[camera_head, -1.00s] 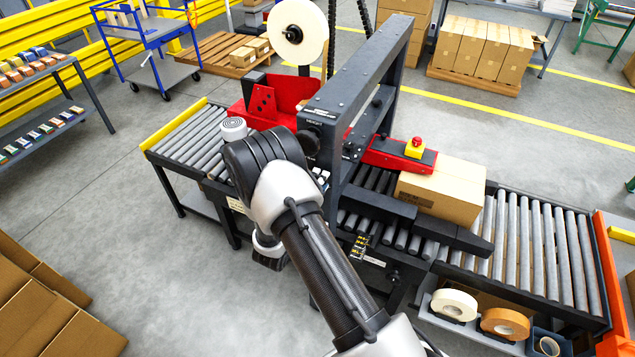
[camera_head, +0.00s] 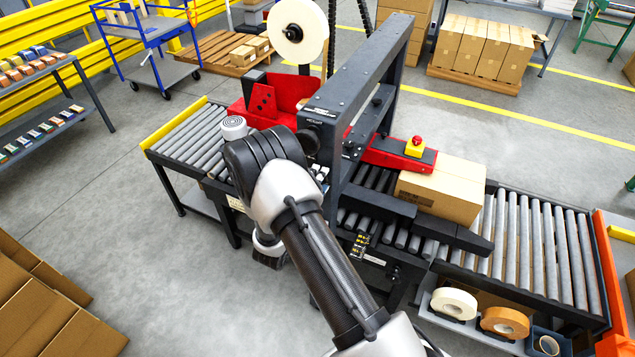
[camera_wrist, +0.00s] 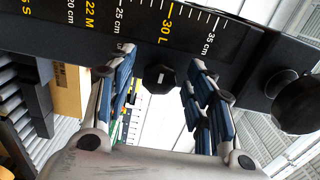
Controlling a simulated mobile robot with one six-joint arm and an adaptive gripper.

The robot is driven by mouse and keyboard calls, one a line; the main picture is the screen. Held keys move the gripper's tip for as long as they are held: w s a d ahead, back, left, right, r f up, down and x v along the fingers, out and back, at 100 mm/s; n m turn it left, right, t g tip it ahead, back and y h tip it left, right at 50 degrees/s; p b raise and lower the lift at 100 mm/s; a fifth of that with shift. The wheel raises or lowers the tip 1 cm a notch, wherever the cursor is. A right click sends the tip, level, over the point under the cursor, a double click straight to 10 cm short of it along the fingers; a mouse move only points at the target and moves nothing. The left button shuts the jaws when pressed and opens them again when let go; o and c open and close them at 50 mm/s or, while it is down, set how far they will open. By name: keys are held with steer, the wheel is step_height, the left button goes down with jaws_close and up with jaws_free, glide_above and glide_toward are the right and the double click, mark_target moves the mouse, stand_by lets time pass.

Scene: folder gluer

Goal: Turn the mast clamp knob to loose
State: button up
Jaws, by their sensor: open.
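A small black faceted knob (camera_wrist: 159,78) with a white mark on its face sits at the lower edge of a black scale bar (camera_wrist: 180,22) in the wrist view. I take it for the mast clamp knob, but no label naming it is readable. My gripper (camera_wrist: 159,70) is open, with its blue-padded fingers on either side of this knob. I see clear space between the knob and both fingers, and no contact. In the head view my arm hides the gripper and this knob beside the dark machine frame (camera_head: 362,70).
A larger round black knob (camera_wrist: 298,101) stands right of my fingers. A carton (camera_head: 440,190) lies on the roller conveyor (camera_head: 540,245), by a red arm with a red-and-yellow stop button (camera_head: 416,146). Tape rolls (camera_head: 454,304) sit below. Open floor lies left of the machine.

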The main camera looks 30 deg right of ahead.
steer(key=v, duration=1.2)
stand_by(0.4)
